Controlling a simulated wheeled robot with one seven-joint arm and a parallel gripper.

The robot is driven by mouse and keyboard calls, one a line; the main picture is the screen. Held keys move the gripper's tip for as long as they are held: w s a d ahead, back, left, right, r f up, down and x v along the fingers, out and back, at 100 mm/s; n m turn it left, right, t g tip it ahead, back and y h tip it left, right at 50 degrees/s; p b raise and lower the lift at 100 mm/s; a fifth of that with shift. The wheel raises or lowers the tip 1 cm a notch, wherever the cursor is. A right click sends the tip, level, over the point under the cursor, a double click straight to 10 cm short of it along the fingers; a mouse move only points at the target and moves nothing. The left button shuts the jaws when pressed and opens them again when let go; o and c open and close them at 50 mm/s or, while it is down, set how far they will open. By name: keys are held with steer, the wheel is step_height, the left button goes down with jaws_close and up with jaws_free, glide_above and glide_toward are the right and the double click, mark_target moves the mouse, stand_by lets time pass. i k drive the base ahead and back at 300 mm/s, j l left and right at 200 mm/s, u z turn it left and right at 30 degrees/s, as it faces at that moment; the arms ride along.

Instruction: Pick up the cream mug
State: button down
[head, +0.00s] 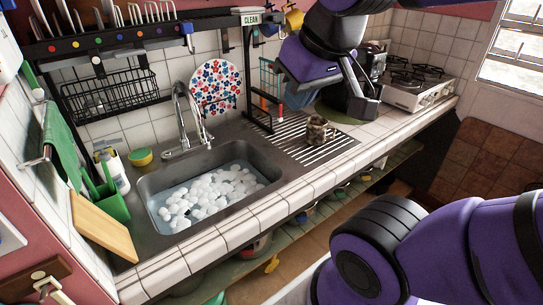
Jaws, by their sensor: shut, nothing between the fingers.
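A small mug (317,129) with mottled brown and cream tones stands on the ribbed drainboard right of the sink. It is the only mug I see on the counter, and I cannot be sure it is the cream mug. My gripper (362,112) is above the counter to the right of this mug, apart from it, pointing down. It is shut and empty. My arm hides part of the wall and counter behind it.
The sink (262,196) holds foamy water. A black rack post (256,100) stands left of the mug, and a stove (415,88) stands at right. Tiled counter in front is clear. An open shelf (330,200) with pots runs below.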

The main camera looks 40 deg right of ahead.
mark_target(317, 127)
steer(key=l, duration=0.45)
steer(key=i+l, duration=0.15)
steer(key=l, duration=0.75)
steer(key=i+z, duration=0.05)
